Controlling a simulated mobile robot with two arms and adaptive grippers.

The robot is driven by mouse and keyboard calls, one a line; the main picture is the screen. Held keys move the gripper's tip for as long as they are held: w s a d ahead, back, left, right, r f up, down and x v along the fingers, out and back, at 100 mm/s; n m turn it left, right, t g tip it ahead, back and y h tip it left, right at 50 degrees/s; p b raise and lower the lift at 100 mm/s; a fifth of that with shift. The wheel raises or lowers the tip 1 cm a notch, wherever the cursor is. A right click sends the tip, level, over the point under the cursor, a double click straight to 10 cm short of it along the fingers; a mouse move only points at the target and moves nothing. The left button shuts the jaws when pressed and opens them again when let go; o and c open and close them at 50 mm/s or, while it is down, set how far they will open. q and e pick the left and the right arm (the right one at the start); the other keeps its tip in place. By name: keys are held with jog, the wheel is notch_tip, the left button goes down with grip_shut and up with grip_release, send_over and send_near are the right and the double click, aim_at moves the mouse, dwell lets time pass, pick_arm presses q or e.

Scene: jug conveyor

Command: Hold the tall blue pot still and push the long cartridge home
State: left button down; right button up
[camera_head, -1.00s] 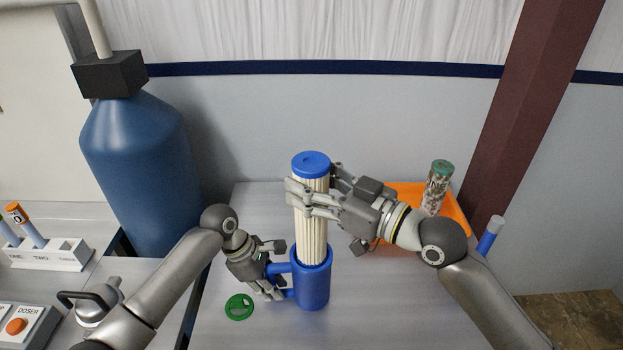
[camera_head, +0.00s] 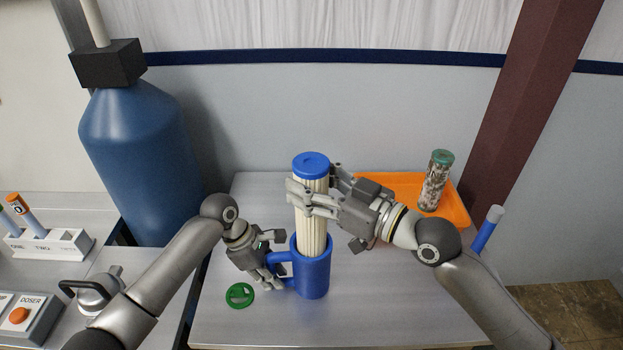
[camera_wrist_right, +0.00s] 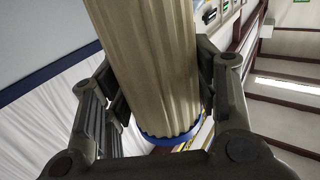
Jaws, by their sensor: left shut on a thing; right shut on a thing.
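The tall blue pot (camera_head: 316,277) stands upright on the table. My left gripper (camera_head: 280,270) is shut on its handle (camera_head: 283,257) at the pot's left side. The long cartridge (camera_head: 312,234), cream and pleated with a blue cap (camera_head: 311,163), stands upright with its lower end inside the pot; its upper part rises well above the rim. My right gripper (camera_head: 318,198) is shut around it below the cap. In the right wrist view the cartridge (camera_wrist_right: 150,60) runs between the fingers, with a blue rim at its end (camera_wrist_right: 172,135). The cartridge's lower end is hidden.
A green ring (camera_head: 240,295) lies on the table left of the pot. An orange tray (camera_head: 405,183) with a green-lidded jar (camera_head: 436,185) is behind at right. A blue stick (camera_head: 487,232) stands at the right edge. A large blue tank (camera_head: 140,165) is at left.

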aim_at(324, 230)
pick_arm(q)
jog(key=shift+s+f, duration=0.1)
jog(key=shift+f, duration=0.05)
pick_arm(e)
jog(key=shift+f, duration=2.75)
jog(key=shift+f, duration=0.3)
pick_arm(q)
jog(key=shift+d, duration=0.1)
pick_arm(e)
jog(key=shift+s+a+f, duration=0.1)
jog(key=shift+f, duration=1.1)
jog(key=shift+a+f, duration=0.1)
jog(key=shift+f, duration=0.25)
jog(key=shift+f, duration=0.1)
jog(key=shift+f, duration=0.45)
jog(key=o, duration=1.5)
jog(key=shift+d, duration=0.25)
